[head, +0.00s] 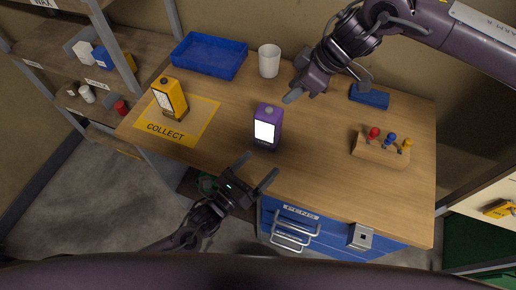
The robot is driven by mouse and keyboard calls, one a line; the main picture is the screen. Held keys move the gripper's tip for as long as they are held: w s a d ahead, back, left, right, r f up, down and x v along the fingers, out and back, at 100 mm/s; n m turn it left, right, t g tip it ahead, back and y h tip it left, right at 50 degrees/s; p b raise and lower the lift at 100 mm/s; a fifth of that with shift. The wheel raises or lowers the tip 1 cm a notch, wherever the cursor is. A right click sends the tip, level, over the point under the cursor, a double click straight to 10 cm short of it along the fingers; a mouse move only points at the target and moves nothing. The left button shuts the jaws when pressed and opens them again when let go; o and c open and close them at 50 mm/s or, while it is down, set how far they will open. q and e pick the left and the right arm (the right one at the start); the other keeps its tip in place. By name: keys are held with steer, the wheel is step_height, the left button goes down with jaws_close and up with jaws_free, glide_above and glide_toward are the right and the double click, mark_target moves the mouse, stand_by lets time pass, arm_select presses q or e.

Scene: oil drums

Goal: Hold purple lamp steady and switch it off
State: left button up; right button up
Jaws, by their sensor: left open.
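The purple lamp (268,112) stands upright on the wooden table, with its white front panel glowing bright and a small grey button on top. My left gripper (260,167) is open and empty, in front of the table edge and below the lamp in the head view, apart from it. My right gripper (327,91) is behind and to the right of the lamp, above the table, with its fingers spread and nothing between them.
A yellow lamp (171,96) stands on the yellow COLLECT mat (199,130) at left. A blue tray (209,55), white cup (269,61), blue box (369,96) and wooden block of screwdrivers (381,150) are also on the table (318,180). Blue drawers (330,232) are below.

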mark_target(264, 137)
arm_select(q)
steer(key=w+y, duration=0.1)
steer(key=w+t+y, duration=0.1)
steer(key=w+y, duration=0.1)
steer(key=w+t+y, duration=0.1)
steer(key=y, duration=0.1)
steer(key=shift+w+d+r, duration=0.2)
steer(key=shift+d+r, duration=0.05)
steer(key=shift+r, duration=0.15)
steer(key=shift+w+a+y, duration=0.1)
steer(key=shift+w+y, duration=0.35)
steer(key=shift+y, duration=0.25)
steer(key=x, duration=0.7)
steer(key=shift+w+r, duration=0.15)
steer(key=shift+w, duration=0.05)
steer(key=shift+c, duration=0.3)
steer(key=c, duration=1.2)
steer(key=shift+c, duration=0.2)
arm_select(e)
jaws_close()
